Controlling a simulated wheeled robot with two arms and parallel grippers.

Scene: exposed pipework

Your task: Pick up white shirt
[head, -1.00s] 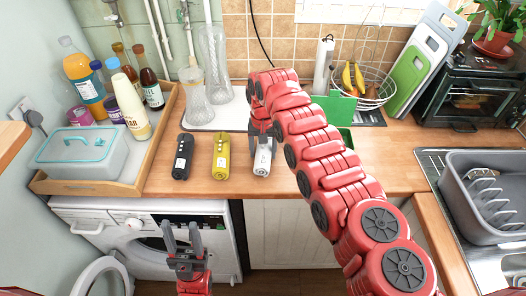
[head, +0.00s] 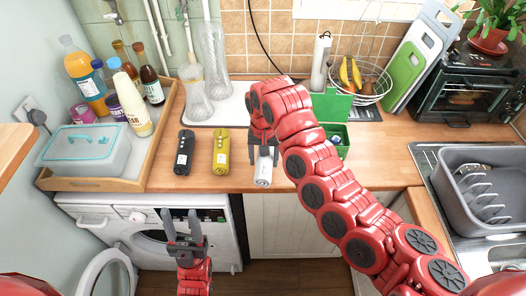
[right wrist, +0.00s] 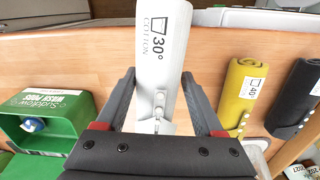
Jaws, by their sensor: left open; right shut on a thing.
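The white shirt is a rolled white bundle (head: 263,173) with a "30° COTTON" label, at the counter's front edge in the head view. It also fills the upper middle of the right wrist view (right wrist: 163,45). My right gripper (head: 263,152) is shut on it, with one finger on each side in the right wrist view (right wrist: 158,80). I cannot tell whether the shirt still touches the counter. My left gripper (head: 181,213) is open and empty, in front of the washing machine.
A yellow roll (head: 220,152) and a black roll (head: 184,153) lie left of the shirt. A green wash-pod box (right wrist: 45,115) stands open to its right in the head view. A wooden tray (head: 150,150) with bottles is at left; the washing machine door (head: 100,275) is open.

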